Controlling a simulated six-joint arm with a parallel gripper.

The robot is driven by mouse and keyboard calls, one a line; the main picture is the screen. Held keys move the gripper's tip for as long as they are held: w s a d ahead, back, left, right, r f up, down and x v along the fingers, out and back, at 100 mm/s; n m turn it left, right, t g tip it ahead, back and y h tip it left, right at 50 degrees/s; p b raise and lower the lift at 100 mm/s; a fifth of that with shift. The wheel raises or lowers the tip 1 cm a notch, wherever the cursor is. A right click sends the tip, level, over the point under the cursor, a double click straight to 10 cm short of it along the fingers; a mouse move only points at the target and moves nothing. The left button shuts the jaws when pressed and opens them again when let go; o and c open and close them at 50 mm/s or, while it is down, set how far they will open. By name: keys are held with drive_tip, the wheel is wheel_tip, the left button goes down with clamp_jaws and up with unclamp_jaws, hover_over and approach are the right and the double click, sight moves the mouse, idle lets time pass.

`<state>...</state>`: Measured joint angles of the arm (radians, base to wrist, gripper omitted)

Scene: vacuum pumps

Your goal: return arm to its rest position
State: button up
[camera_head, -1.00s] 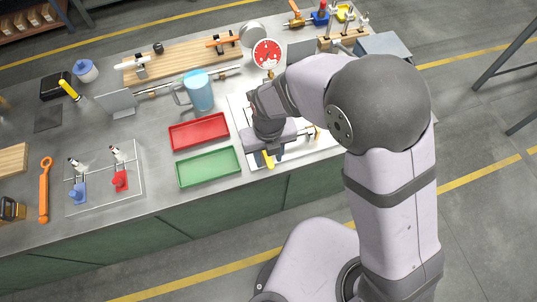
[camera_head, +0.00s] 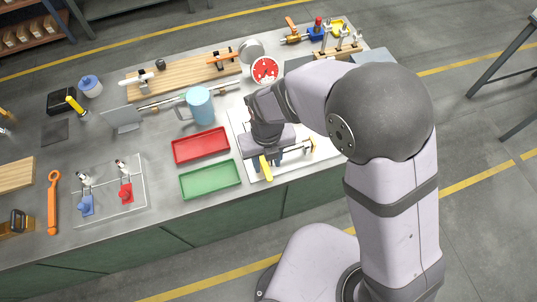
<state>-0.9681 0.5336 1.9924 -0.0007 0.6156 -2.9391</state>
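My gripper (camera_head: 268,158) is at the end of my arm, low over the white board (camera_head: 242,125) near the front edge of the bench. A yellow-handled part (camera_head: 265,168) shows just below the gripper, and a brass-ended fitting (camera_head: 306,146) shows to its right. My wrist hides most of what lies under it. I cannot see the fingertips clearly, so I cannot tell whether they are open or touch anything.
A red tray (camera_head: 201,146) and a green tray (camera_head: 211,180) lie left of my gripper. A blue pitcher (camera_head: 200,105) and a red-faced gauge (camera_head: 265,70) stand behind. Red and blue valves (camera_head: 126,192) stand on a clear plate at the left.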

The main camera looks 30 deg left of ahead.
drive_tip(key=m, duration=0.8)
drive_tip(key=shift+d, duration=0.1)
drive_tip(key=m, duration=0.2)
drive_tip(key=shift+s+d+m, duration=0.1)
drive_tip(key=shift+s+m, duration=0.05)
drive_tip(key=shift+m, duration=0.15)
drive_tip(key=m, duration=0.3)
drive_tip(key=d+m, duration=0.1)
drive_tip(key=shift+s+f+h, duration=0.2)
drive_tip(key=shift+s+h, duration=0.1)
drive_tip(key=shift+s, duration=0.05)
drive_tip(key=s+d+m+g+h, duration=0.2)
drive_tip(key=s+d+m, duration=0.3)
drive_tip(key=d+m, duration=0.95)
drive_tip(key=w+d+m+t+y+b, duration=0.1)
drive_tip(key=w+d+m+b, duration=0.2)
drive_tip(key=d+m, duration=0.5)
drive_tip(key=w+d+m+t+y+b, duration=0.1)
drive_tip(key=w+d+m+b, duration=0.2)
drive_tip(key=d+m+b, duration=0.2)
drive_tip(key=d+m, duration=0.2)
drive_tip(key=d, duration=0.1)
drive_tip(key=shift+r+m+y, duration=0.3)
drive_tip(key=shift+r+m, duration=0.05)
drive_tip(key=shift+r, duration=0.05)
